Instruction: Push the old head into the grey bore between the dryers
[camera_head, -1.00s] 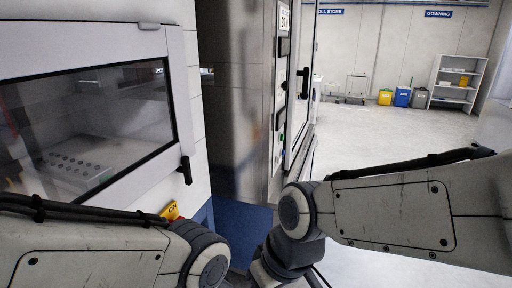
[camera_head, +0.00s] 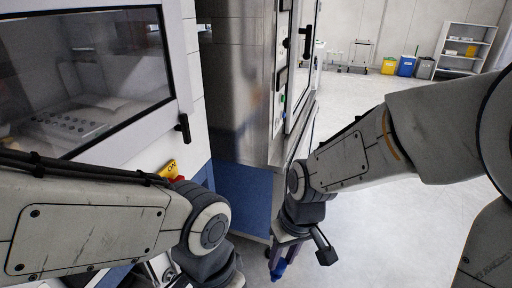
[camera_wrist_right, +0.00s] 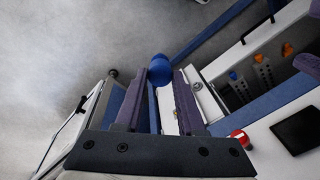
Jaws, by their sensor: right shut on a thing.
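My right gripper (camera_head: 279,258) points down at the bottom of the head view, in front of the machines. It is shut on a blue piece (camera_head: 277,270), taken to be the old head. In the right wrist view the blue rounded end (camera_wrist_right: 160,69) shows at the tips of my right gripper (camera_wrist_right: 160,85); the rest of the piece is hard to make out. The piece is held in the air, apart from any surface that I can make out. I cannot make out the grey bore in either view. My left arm enters the head view, but its gripper is out of frame.
A white windowed cabinet (camera_head: 185,60) stands left, a steel cabinet (camera_head: 235,90) beside it. A blue panel (camera_head: 243,195) is low between them and my right arm. The wrist view shows an open white box (camera_wrist_right: 235,80) with blue and orange items. Clear floor (camera_head: 365,115) lies right.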

